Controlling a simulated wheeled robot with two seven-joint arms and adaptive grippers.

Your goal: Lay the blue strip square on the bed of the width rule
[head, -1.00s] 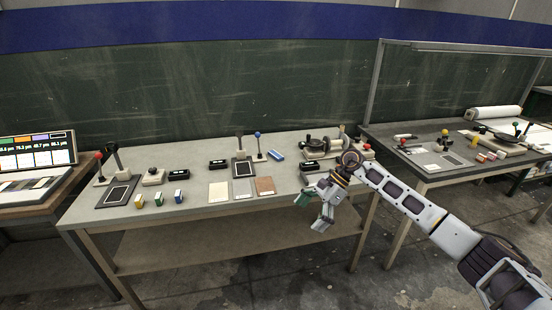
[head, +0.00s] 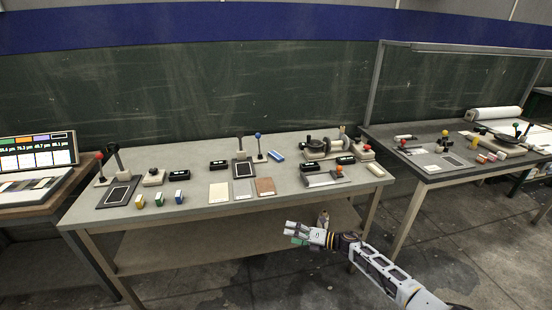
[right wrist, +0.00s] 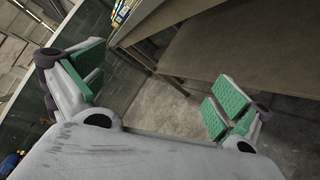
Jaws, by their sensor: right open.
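A small blue piece (head: 277,155), which looks like the blue strip, lies toward the back of the grey table, right of the blue-knobbed lever. A low grey device with a pale flat bed (head: 322,179) and an orange knob sits near the table's right front; it may be the width rule, but it is too small to be sure. My right gripper (head: 292,232) is open and empty, in front of the table's front edge and below its top. In the right wrist view its green-padded fingers (right wrist: 155,90) are spread with nothing between them. My left gripper is not in view.
The grey table (head: 215,209) also holds levers, black display boxes, three flat samples (head: 243,189) and small coloured blocks (head: 160,199). A winding device (head: 322,146) stands at the back right. A lower shelf (head: 200,244) runs under the top. A second table (head: 440,174) stands right.

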